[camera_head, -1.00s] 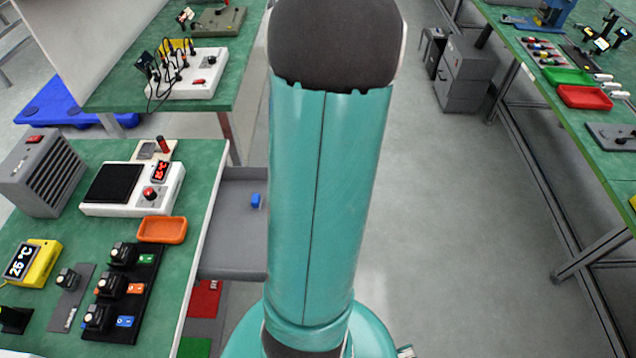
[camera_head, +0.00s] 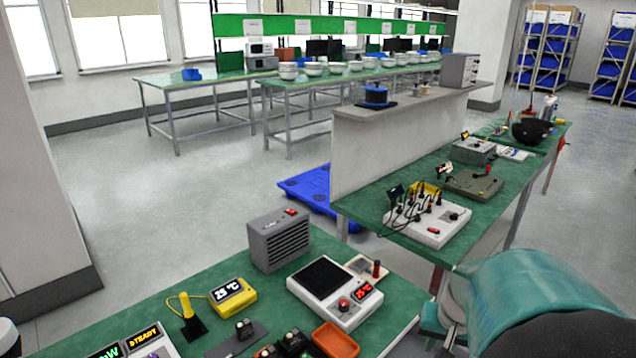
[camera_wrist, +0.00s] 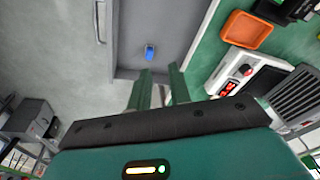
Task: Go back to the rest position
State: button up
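My gripper (camera_wrist: 161,72) shows in the wrist view with its two fingers apart and nothing between them. It points at a grey open drawer (camera_wrist: 183,28) beside the green workbench (camera_wrist: 212,62). A small blue object (camera_wrist: 150,52) lies in the drawer, just beyond the fingertips in the picture; its distance from them is hard to tell. In the head view part of my teal arm shows at the lower right, and my gripper is out of view. The drawer is out of view there too.
The near bench holds a grey vented box (camera_head: 279,240), a white hotplate-like device (camera_head: 335,292), an orange tray (camera_head: 335,341) and a yellow temperature display (camera_head: 233,295). A second bench (camera_head: 386,240) stands behind. A blue pallet (camera_head: 312,188) lies on the floor; open floor is at left.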

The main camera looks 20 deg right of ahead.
jog(key=a+r+n+t, duration=0.1)
jog(key=a+r+n, duration=0.3)
jog(key=a, duration=0.8)
jog(key=a+r+n+t, duration=0.2)
jog(key=a+r+n, duration=0.2)
jog(key=a+r, duration=0.5)
jog(key=w+a, duration=0.1)
jog(key=a, duration=0.3)
jog(key=shift+a+t+y, duration=0.3)
jog(key=shift+y, duration=0.1)
